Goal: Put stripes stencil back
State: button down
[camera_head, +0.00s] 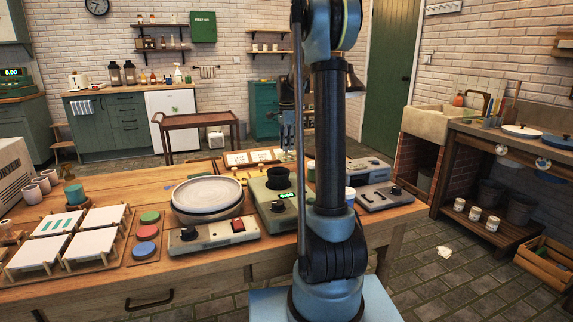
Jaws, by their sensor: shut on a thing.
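The low wooden board with pale stencil cards (253,157) lies near the far edge of the workbench. Dark marks show on its cards but are too small to read. My gripper (292,138) hangs down at the right end of this board, partly hidden behind my own upper arm. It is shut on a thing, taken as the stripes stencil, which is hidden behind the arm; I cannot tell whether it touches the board. A white tile with teal stripes (57,223) rests on a wooden rack at the left, beside several plain white tiles (97,243).
A turntable with a pale plate (207,194), a grey device with a dark cup (278,180) and a control box with a red switch (213,234) crowd the bench (150,175). Green, red and blue discs (147,232) lie left of them. Grey devices (370,168) stand at right.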

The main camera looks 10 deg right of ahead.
aim_at(286, 154)
jog(key=shift+a+f, duration=0.15)
jog(key=shift+f, duration=3.15)
jog(key=c, duration=1.5)
grip_release()
jog(key=shift+o, duration=0.2)
notch_tip(286, 154, up, 12)
jog(key=shift+r, duration=0.1)
jog(key=shift+s, duration=0.1)
